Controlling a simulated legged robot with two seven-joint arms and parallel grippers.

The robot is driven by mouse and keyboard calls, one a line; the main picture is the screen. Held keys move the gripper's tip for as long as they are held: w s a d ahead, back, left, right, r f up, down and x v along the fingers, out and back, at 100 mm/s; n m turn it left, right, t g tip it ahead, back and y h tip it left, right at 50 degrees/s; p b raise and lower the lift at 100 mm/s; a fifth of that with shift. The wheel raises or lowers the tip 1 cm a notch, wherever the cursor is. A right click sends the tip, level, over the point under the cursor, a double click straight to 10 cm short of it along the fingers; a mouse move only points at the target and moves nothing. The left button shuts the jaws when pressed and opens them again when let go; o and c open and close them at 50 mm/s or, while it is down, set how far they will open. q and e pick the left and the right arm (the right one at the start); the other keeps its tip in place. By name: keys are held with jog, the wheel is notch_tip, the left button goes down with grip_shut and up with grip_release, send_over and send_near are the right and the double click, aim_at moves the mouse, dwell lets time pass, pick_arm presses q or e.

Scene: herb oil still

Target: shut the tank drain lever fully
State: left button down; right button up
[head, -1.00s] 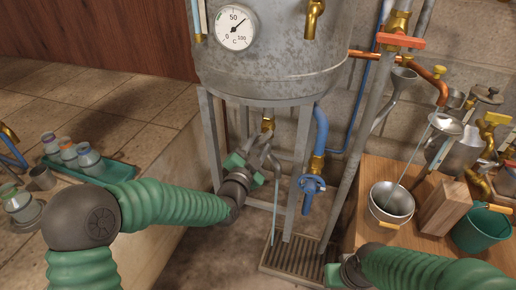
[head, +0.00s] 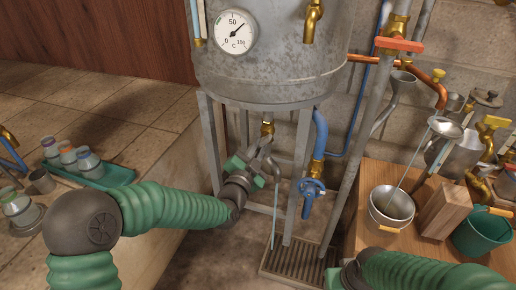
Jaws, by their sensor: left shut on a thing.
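The grey tank (head: 275,75) stands on a metal frame. Under its middle is a brass drain valve (head: 267,129) with a grey, downward-curving spout (head: 277,170). A thin pale stream (head: 274,215) hangs below the spout, over a floor grate. My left gripper (head: 261,153) is at the valve, shut on the drain lever, whose handle is mostly hidden between the fingers. The lever's exact angle cannot be made out. My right gripper (head: 334,277) is low at the bottom edge, apart from the valve. Its jaws are mostly cut off or hidden.
A blue pipe with a blue handwheel (head: 312,188) is just right of the spout. A slanting grey pipe (head: 355,140) stands farther right. A wooden table (head: 360,195) holds a bowl, block and bucket. The floor grate (head: 290,262) lies below. Jars stand on a green tray (head: 115,176) at left.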

pick_arm(q)
jog(key=shift+d+m, duration=0.1)
jog(key=shift+m, duration=0.3)
jog(key=m, duration=0.4)
jog(key=shift+s+f+m+b, duration=0.1)
jog(key=shift+m+b, duration=0.2)
jog(key=shift+b, duration=0.1)
jog(key=m, duration=0.4)
jog(key=shift+m, duration=0.3)
jog(key=shift+f, duration=0.1)
jog(key=c, duration=1.5)
grip_release()
jog(key=shift+o, duration=0.2)
jog(key=shift+r, duration=0.2)
